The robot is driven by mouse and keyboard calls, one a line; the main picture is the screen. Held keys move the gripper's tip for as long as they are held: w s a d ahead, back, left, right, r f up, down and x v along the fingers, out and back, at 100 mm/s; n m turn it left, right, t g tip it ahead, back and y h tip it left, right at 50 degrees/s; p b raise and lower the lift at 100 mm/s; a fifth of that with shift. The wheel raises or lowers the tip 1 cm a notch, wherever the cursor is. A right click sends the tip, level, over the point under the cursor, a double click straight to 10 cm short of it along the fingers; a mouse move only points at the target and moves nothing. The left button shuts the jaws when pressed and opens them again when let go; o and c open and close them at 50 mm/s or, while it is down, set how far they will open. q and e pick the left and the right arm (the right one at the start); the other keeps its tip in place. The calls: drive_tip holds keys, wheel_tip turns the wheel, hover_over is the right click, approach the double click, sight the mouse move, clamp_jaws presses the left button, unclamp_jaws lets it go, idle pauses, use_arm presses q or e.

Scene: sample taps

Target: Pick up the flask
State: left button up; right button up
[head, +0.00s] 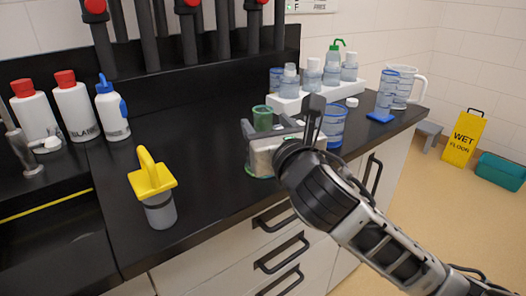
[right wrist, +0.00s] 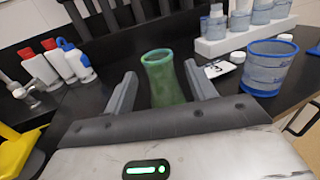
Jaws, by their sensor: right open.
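The flask, green-tinted with a narrow neck and green rim (head: 263,118), stands upright on the black counter. A bit of its green base shows below my right gripper, which hides its middle in the head view. In the right wrist view the flask (right wrist: 165,80) is between and beyond the fingers, its lower part hidden by the gripper body. My right gripper (head: 271,129) is open, with a finger on either side of the flask; it also shows in the right wrist view (right wrist: 160,92). I cannot tell whether the fingers touch it. My left gripper is not in view.
A blue-rimmed beaker (head: 333,126) stands close to the right of the flask. A white rack (head: 303,101) of bottles is behind. A yellow-handled container (head: 155,190) stands left, with clear counter between. Bottles (head: 75,110) line the far left; drawers (head: 275,247) are below.

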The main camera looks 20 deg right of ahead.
drive_tip(key=w, duration=0.5)
drive_tip(key=shift+f, duration=0.1)
clamp_jaws()
